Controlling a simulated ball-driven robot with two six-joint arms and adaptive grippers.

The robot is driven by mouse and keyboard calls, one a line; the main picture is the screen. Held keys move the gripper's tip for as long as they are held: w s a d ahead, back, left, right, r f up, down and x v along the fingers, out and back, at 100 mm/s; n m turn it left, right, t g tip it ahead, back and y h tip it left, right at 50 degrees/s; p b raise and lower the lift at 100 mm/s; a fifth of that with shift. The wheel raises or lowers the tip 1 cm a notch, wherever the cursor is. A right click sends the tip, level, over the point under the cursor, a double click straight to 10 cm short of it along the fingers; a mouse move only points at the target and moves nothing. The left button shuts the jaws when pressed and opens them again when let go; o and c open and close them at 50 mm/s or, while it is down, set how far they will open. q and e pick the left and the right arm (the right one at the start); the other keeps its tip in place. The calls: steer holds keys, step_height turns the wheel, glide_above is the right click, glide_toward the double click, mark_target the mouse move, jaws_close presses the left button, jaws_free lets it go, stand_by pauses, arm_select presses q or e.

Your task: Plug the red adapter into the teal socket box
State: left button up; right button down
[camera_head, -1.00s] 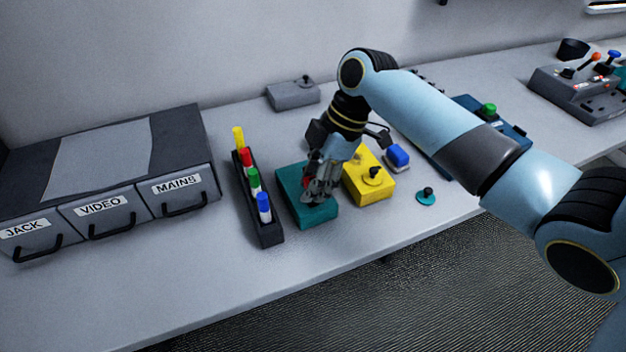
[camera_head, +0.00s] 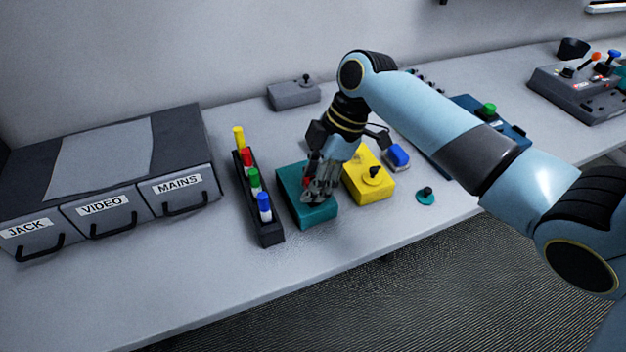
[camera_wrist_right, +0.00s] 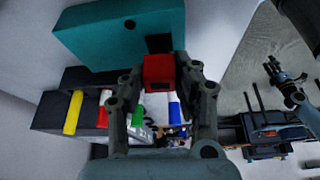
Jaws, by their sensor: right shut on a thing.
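The teal socket box (camera_head: 318,216) lies on the bench between the plug rack and the yellow box. Its face with dark openings shows in the right wrist view (camera_wrist_right: 95,40). My right gripper (camera_head: 317,192) points down over the teal box. In the right wrist view its fingers (camera_wrist_right: 160,80) are shut on the red adapter (camera_wrist_right: 158,72). The adapter's far end lies against a dark opening of the box in that view; whether it is inside cannot be told. The fingers mostly hide the adapter in the head view. What looks like my left gripper (camera_wrist_right: 284,75) is small in the wrist view.
A dark rack (camera_head: 268,233) with yellow, red, green and blue plugs stands left of the teal box. A yellow box (camera_head: 372,192) with a black knob stands close right. A blue button (camera_head: 398,156) and a teal disc (camera_head: 426,197) are farther right. Labelled drawers (camera_head: 110,215) stand left.

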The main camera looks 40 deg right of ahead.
steer(key=shift+s+f+b, duration=0.1)
steer(key=shift+f+b, duration=0.2)
steer(key=shift+f, duration=0.7)
stand_by(0.8)
steer(key=shift+c, duration=2.1)
jaws_free()
steer(key=shift+r+p, duration=3.55)
steer(key=shift+p, duration=0.05)
